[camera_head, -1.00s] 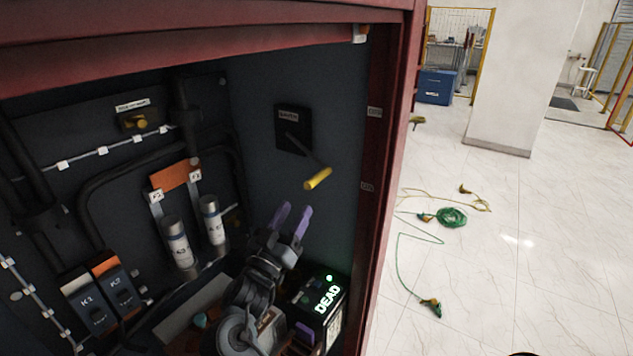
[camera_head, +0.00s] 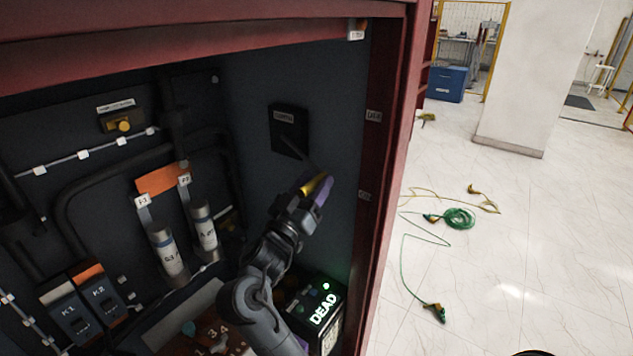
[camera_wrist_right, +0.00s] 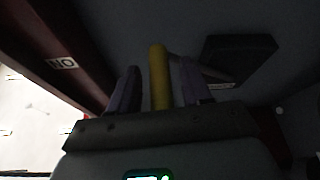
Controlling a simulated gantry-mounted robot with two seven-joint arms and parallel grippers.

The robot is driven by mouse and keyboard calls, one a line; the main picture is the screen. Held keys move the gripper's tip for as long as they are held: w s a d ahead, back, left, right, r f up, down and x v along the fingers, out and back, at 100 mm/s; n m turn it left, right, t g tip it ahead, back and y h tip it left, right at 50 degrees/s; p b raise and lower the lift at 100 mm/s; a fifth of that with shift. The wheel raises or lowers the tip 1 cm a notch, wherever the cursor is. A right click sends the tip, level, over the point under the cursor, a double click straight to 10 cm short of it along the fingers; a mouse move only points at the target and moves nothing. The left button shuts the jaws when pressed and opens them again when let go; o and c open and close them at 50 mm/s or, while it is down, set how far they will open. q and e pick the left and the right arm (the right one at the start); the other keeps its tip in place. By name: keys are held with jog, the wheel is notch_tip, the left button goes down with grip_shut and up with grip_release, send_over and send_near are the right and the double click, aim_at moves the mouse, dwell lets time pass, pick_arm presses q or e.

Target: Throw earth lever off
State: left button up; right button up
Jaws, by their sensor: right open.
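The earth lever has a yellow handle (camera_head: 313,185) on a thin rod from a dark plate (camera_head: 289,131) on the cabinet's right inner wall. The handle slopes down toward the right. My right gripper (camera_head: 316,190) is at the handle, its purple fingers partly covering it in the head view. The dark plate (camera_wrist_right: 238,58) shows beyond on the right. My left gripper is not in view.
A black box with a lit DEAD sign (camera_head: 322,309) stands below my right arm. Two grey cylinders, F-1 (camera_head: 167,250) and F-2 (camera_head: 203,228), are to the left. The red cabinet frame (camera_head: 383,180) bounds the right. Cables (camera_head: 458,218) lie on the floor outside.

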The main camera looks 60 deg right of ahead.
jog(key=shift+c, duration=0.7)
grip_shut()
